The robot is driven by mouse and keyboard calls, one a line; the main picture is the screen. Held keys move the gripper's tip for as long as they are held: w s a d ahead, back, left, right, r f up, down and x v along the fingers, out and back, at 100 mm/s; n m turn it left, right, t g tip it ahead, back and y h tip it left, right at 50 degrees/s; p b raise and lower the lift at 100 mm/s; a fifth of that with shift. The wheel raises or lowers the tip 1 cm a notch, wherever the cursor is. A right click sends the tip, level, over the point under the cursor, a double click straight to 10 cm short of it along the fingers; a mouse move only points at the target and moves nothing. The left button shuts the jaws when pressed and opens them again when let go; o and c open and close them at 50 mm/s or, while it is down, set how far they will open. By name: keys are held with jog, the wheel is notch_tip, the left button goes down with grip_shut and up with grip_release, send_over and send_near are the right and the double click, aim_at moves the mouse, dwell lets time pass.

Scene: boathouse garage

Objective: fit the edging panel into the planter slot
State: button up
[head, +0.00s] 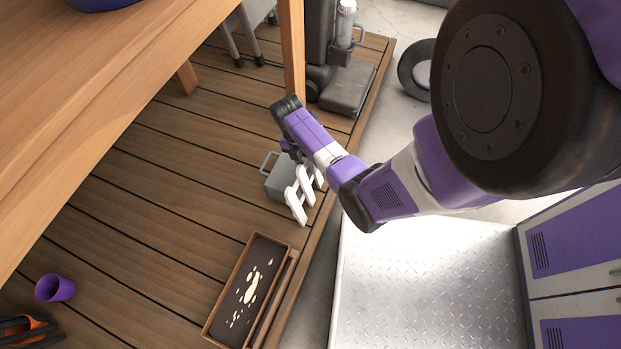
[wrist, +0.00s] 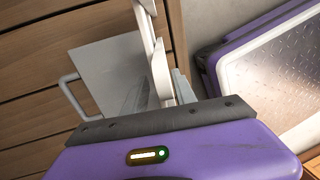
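The edging panel (head: 301,192) is white with picket-like bars. In the head view it stands upright beside or in a grey box with a handle; I cannot tell which. The panel also shows in the wrist view (wrist: 160,68), running between the two grey fingers of my gripper (wrist: 162,88). The fingers lie close on both sides of it; whether they press on it is unclear. In the head view my fingertips are hidden. The planter (head: 215,318) is a long brown tray with dark soil and pale patches. A narrow slot runs along its right side, and no panel stands in it.
The grey box (head: 277,187) sits on the wooden deck (head: 150,195), also in the wrist view (wrist: 98,62). A wooden bench (head: 95,75) overhangs the left. A metal tread platform (head: 425,285) and purple cabinets (head: 575,240) lie right.

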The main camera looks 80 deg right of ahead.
jog(key=shift+f, duration=0.2)
grip_shut()
dwell(0.4)
